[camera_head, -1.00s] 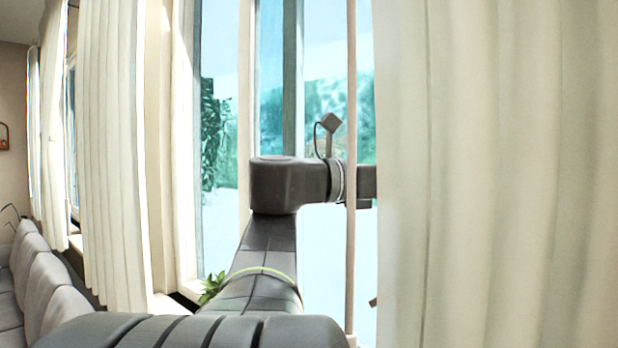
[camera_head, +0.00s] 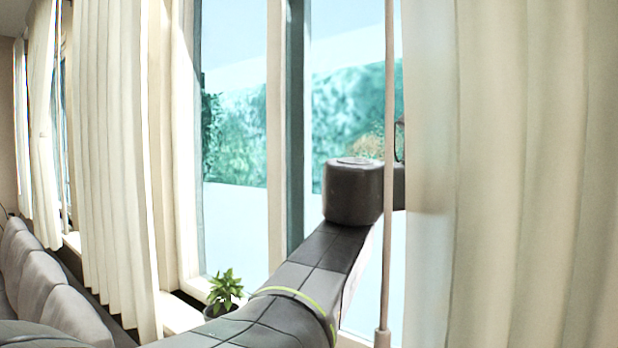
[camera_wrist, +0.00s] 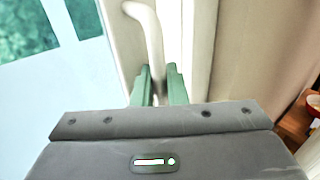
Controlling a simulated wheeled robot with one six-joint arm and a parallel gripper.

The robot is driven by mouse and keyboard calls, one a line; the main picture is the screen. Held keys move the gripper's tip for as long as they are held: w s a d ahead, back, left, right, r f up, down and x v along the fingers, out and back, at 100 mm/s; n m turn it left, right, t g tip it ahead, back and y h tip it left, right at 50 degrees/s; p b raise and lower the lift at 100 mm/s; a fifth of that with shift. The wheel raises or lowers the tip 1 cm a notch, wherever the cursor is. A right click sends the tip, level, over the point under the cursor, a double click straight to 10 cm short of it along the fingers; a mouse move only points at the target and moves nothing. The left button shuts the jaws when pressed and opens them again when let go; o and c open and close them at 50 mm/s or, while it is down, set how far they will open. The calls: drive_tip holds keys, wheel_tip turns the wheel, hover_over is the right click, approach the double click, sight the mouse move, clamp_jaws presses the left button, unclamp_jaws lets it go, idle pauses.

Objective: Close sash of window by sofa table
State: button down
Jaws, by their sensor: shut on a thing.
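The window (camera_head: 240,130) fills the middle of the head view, with a pale upright (camera_head: 280,150) and a dark upright beside it. Glass shows on both sides, with snow and trees beyond. In the wrist view, a white curved handle (camera_wrist: 150,32) stands against a pale frame (camera_wrist: 117,45). My gripper (camera_wrist: 158,75) has its two green fingers on either side of the handle's lower part and is shut on it. In the head view, my arm reaches to the right, and its end is hidden behind the right curtain. I cannot tell how far the sash stands open.
Cream curtains hang at left (camera_head: 105,150) and right (camera_head: 520,170). A thin pale pole (camera_head: 388,120) stands in front of my arm. A potted plant (camera_head: 225,288) sits at the sill. A grey sofa (camera_head: 45,290) is at lower left. A red bowl (camera_wrist: 314,103) shows at the wrist view's right edge.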

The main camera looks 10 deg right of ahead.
drive_tip(key=shift+r, duration=0.1)
drive_tip(key=c, duration=1.5)
unclamp_jaws()
drive_tip(key=shift+c, duration=0.2)
drive_tip(key=r, duration=0.3)
drive_tip(key=r+p, duration=0.1)
drive_tip(key=r, duration=0.3)
drive_tip(key=r+p, duration=0.1)
drive_tip(key=r, duration=0.3)
drive_tip(key=shift+s+a, duration=0.3)
drive_tip(key=shift+a, duration=0.05)
drive_tip(key=shift+y, duration=0.3)
drive_tip(key=f, duration=0.3)
drive_tip(key=w+f, duration=0.1)
drive_tip(key=f, duration=0.1)
drive_tip(key=shift+d+p, duration=0.3)
drive_tip(key=shift+d, duration=0.1)
drive_tip(key=p, duration=0.2)
approach(473, 141)
drive_tip(key=shift+n, duration=0.3)
drive_tip(key=shift+w+a+f, duration=0.1)
drive_tip(key=shift+a+f, duration=0.2)
drive_tip(key=shift+a, duration=0.5)
drive_tip(key=shift+w+a+f, duration=0.1)
drive_tip(key=shift+a+f, duration=0.2)
drive_tip(key=shift+a, duration=0.45)
drive_tip(key=shift+w+a+f, duration=0.1)
drive_tip(key=shift+a+f, duration=0.2)
drive_tip(key=shift+a, duration=0.5)
